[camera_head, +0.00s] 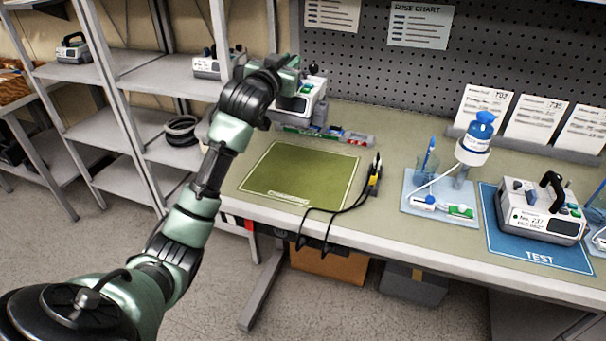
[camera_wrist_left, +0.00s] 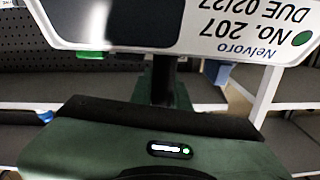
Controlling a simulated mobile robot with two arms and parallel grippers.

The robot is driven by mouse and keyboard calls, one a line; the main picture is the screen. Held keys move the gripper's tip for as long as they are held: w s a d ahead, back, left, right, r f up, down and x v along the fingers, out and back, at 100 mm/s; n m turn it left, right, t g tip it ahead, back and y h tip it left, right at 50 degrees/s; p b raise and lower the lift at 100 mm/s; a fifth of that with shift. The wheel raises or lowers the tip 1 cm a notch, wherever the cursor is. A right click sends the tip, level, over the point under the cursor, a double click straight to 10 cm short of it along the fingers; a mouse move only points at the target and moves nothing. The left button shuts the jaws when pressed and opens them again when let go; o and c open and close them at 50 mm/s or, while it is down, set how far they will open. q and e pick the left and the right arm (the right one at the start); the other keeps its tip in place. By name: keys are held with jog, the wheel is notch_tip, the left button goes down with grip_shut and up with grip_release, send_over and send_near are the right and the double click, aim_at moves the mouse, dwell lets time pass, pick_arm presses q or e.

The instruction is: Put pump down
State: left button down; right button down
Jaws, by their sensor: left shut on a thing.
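My left gripper (camera_head: 287,76) is shut on a white and grey pump (camera_head: 303,97), holding it up at the back left of the bench. The gripper and wrist partly cover the pump in the head view. In the left wrist view the pump (camera_wrist_left: 225,28) fills the top, with the label "No. 207" upside down. A green mat (camera_head: 300,175) lies bare on the bench in front of the pump. My right gripper is not in view.
A second pump (camera_head: 541,208) stands on a blue TEST mat (camera_head: 538,255). Black leads (camera_head: 345,215) lie by the green mat's right edge. A shelf rack (camera_head: 120,100) stands left.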

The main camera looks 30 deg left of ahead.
aim_at(297, 120)
pick_arm(q)
jog(key=shift+s+d+r+b, duration=0.2)
jog(key=shift+s+d+b, duration=0.1)
jog(key=shift+d, duration=0.1)
jog(key=shift+s+d+f+b, duration=0.1)
jog(key=shift+s+d+b, duration=0.25)
jog(key=shift+d, duration=0.3)
jog(key=shift+s+d+f+b, duration=0.1)
jog(key=shift+s+d+b, duration=0.25)
jog(key=shift+d, duration=0.25)
jog(key=shift+n, duration=0.3)
notch_tip(297, 120, down, 14)
jog(key=shift+s+r, duration=0.1)
jog(key=shift+r, duration=0.1)
notch_tip(297, 120, down, 6)
jog(key=shift+r, duration=0.2)
jog(key=c, duration=1.4)
grip_release()
jog(key=shift+f, duration=0.25)
jog(key=shift+o, duration=0.3)
jog(key=shift+s, duration=0.1)
